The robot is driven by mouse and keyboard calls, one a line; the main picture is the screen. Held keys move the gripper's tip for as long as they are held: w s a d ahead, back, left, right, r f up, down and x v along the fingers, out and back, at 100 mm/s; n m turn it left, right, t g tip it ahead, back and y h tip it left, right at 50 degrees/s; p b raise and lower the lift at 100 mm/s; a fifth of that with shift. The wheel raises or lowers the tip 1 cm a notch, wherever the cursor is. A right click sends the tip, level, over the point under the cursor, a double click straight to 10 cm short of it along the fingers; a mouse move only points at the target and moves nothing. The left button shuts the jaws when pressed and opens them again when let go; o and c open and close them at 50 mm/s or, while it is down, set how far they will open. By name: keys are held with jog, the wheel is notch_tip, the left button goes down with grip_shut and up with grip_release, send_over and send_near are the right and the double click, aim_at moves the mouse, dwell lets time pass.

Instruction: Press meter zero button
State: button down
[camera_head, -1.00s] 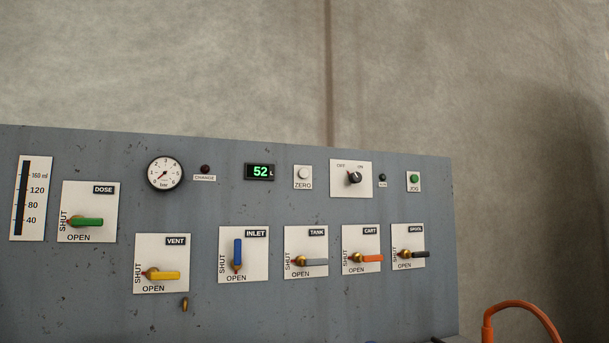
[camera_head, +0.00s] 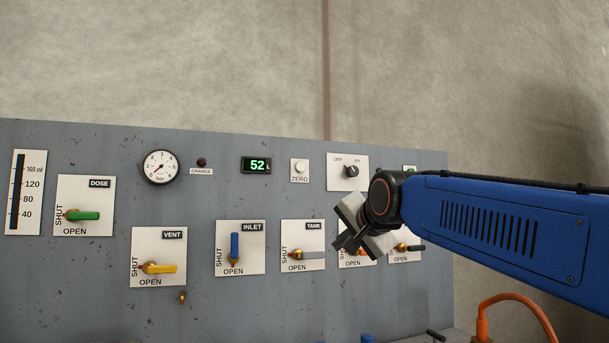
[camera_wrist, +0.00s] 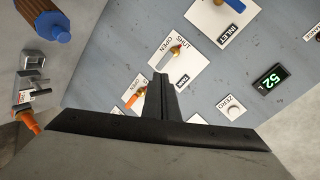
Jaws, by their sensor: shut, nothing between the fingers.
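The white ZERO button (camera_head: 300,167) sits on a small white plate on the grey panel, right of the green meter display (camera_head: 256,165), which reads 52. In the wrist view the ZERO button (camera_wrist: 233,110) is right of my gripper, and the display (camera_wrist: 270,80) is farther right. My gripper (camera_head: 345,243) is in front of the panel, below and to the right of the button and apart from it. Its fingers (camera_wrist: 160,80) are closed together and empty. In the head view it partly covers the CART valve plate.
The TANK valve (camera_head: 303,254) and INLET valve (camera_head: 235,249) are left of my gripper. The OFF/ON knob (camera_head: 351,171) is just above it. A blue-handled part (camera_wrist: 50,25) and an orange part (camera_wrist: 27,120) are at the left in the wrist view.

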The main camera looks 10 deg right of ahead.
aim_at(301, 167)
jog(key=w+a+r+m+t, duration=0.1)
jog(key=w+r+m+t, duration=0.1)
jog(key=r, duration=0.8)
jog(key=w+a+r+m+t, duration=0.1)
jog(key=w+r+m+t, duration=0.1)
jog(key=w+r, duration=0.4)
notch_tip(301, 167, up, 5)
jog(key=shift+w+r+m+y, duration=0.1)
jog(key=shift+w+m+y, duration=0.2)
jog(key=shift+m, duration=0.6)
jog(key=shift+w+a, duration=0.1)
jog(key=shift+a, duration=0.05)
jog(key=w, duration=0.9)
jog(key=w+a, duration=0.1)
jog(key=w, duration=0.3)
jog(key=shift+w+a, duration=0.1)
jog(key=shift+w, duration=0.25)
jog(key=shift+w, duration=0.1)
